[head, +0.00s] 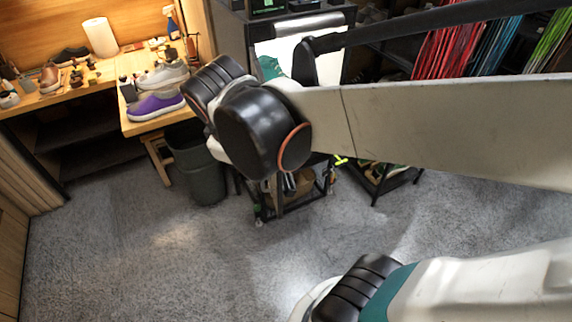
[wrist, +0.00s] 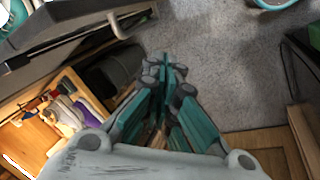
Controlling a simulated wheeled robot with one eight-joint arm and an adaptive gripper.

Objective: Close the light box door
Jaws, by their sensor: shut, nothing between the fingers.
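The light box (head: 299,28) stands at the top middle of the head view. It has a dark frame and a bright white inside, with a teal item (head: 270,67) partly showing in it. My arm covers much of its front, so I cannot tell the door's full position there. In the wrist view a dark panel with a bar-like edge (wrist: 72,37), which looks like part of the light box or its door, crosses the upper left. My gripper (wrist: 167,66) is shut and empty, to the right of this panel and apart from it. The head view does not clearly show its fingers.
A wooden bench (head: 136,122) at left holds a purple shoe (head: 156,106) and a white shoe (head: 163,74). A dark bin (head: 198,170) stands beside the cart (head: 322,190) below the light box. Colored laces (head: 443,50) hang at right. The grey floor (head: 150,255) in front is clear.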

